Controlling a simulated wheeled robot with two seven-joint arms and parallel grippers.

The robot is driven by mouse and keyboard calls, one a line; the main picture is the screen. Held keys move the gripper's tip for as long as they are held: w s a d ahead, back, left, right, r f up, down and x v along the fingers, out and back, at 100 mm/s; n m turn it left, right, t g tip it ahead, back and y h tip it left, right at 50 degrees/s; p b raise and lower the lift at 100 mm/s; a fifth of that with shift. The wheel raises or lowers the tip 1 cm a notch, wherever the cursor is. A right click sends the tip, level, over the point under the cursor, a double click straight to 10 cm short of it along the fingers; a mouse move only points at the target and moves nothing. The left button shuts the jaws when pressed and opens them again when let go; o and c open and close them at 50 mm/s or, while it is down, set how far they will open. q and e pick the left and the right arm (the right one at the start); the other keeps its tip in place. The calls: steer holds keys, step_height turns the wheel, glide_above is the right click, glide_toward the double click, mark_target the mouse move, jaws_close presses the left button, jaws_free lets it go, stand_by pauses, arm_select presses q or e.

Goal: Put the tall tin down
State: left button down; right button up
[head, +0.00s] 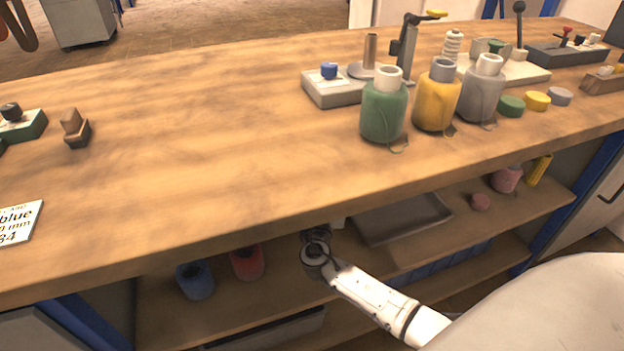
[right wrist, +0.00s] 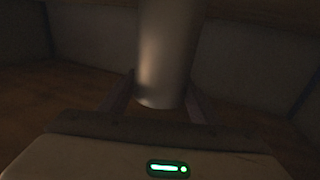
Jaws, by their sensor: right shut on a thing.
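In the right wrist view a tall, plain grey metal tin (right wrist: 168,60) stands between the two fingers of my right gripper (right wrist: 163,105). The gripper is shut on it, and the tin runs out of the top of the picture. Behind it are a dark brown surface and grey walls; I cannot tell whether the tin touches any surface. In the head view my right gripper (head: 316,238) reaches under the bench top, at the upper shelf (head: 275,292). The tin cannot be made out clearly there, as the bench edge and gripper hide it. My left gripper is not in view.
On the shelf, a blue (head: 195,280) and a red roll-like item (head: 247,262) lie left of the gripper, and a grey tray (head: 402,218) lies right. The bench top (head: 200,150) overhangs the shelf. Green (head: 383,112), yellow (head: 437,100) and grey bottles (head: 482,95) stand on it.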

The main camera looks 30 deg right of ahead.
steer(key=o, duration=1)
steer(key=shift+f+b, duration=0.15)
steer(key=shift+b, duration=0.15)
steer(key=o, duration=0.4)
steer(key=v, duration=1.2)
steer(key=shift+p, duration=0.3)
steer(key=shift+s, duration=0.1)
